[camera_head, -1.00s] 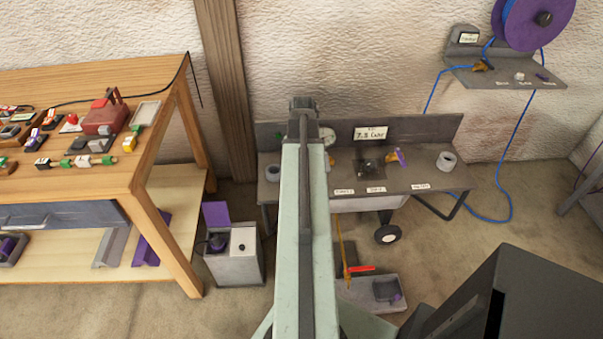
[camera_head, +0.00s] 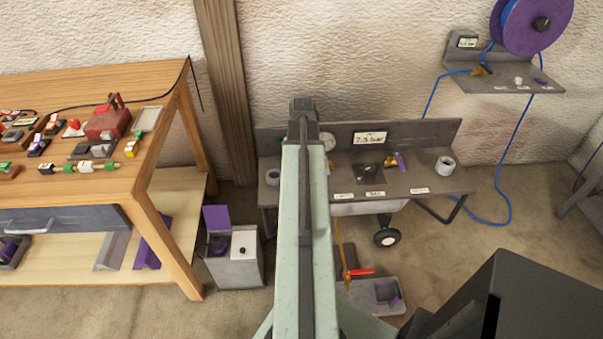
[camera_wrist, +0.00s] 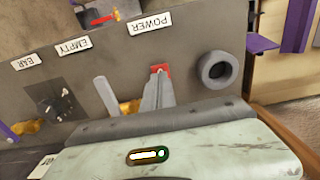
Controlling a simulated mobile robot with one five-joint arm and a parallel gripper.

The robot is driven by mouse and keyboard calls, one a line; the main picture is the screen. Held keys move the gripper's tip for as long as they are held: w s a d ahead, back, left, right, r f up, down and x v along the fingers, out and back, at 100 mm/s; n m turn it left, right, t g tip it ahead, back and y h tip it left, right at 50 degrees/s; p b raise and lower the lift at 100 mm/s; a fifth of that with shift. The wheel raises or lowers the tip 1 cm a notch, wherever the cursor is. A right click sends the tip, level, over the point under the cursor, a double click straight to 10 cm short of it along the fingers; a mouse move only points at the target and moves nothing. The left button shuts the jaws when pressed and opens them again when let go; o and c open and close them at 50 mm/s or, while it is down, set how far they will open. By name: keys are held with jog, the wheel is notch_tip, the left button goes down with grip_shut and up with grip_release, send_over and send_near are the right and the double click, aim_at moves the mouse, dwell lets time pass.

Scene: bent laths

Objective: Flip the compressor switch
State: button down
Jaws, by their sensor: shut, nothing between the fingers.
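The compressor bench (camera_head: 400,182) stands against the wall, with a sign (camera_head: 370,138) that seems to read 7.3 bar. In the wrist view its panel appears upside down, with a POWER label (camera_wrist: 150,24). A small red switch (camera_wrist: 166,68) sits below that label in the picture. My gripper (camera_wrist: 158,76) is shut and empty, its grey tips at the red switch, overlapping it in view. I cannot tell whether they touch it or which way the switch is set. In the head view my arm hides the switch and the gripper.
A grey ring (camera_wrist: 216,70) is right of the switch; a grey upright bar (camera_wrist: 106,96) and a black knob (camera_wrist: 52,100) are left. A wooden workbench (camera_head: 100,190) with small parts stands left. A grey bin (camera_head: 232,262) and a tray (camera_head: 375,296) are on the floor.

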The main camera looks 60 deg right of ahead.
notch_tip(320, 180, up, 5)
jog(key=p, duration=0.4)
jog(key=shift+f, duration=0.15)
jog(key=w+a+r+n+p, duration=0.3)
jog(key=w+a, duration=0.6)
jog(key=a, duration=0.3)
jog(key=w+a+r+n+p, duration=0.2)
jog(key=w+a+r+p, duration=0.1)
jog(key=w+a, duration=0.7)
jog(key=w+a+r+n+p, duration=0.1)
jog(key=a+r+n+p, duration=0.1)
jog(key=a, duration=1.2)
jog(key=w+a+r+n+p, duration=0.1)
jog(key=a+r+n+p, duration=0.2)
jog(key=a, duration=1.1)
jog(key=shift+w+a+n, duration=0.3)
jog(key=shift+w+n, duration=0.1)
jog(key=shift+f, duration=0.1)
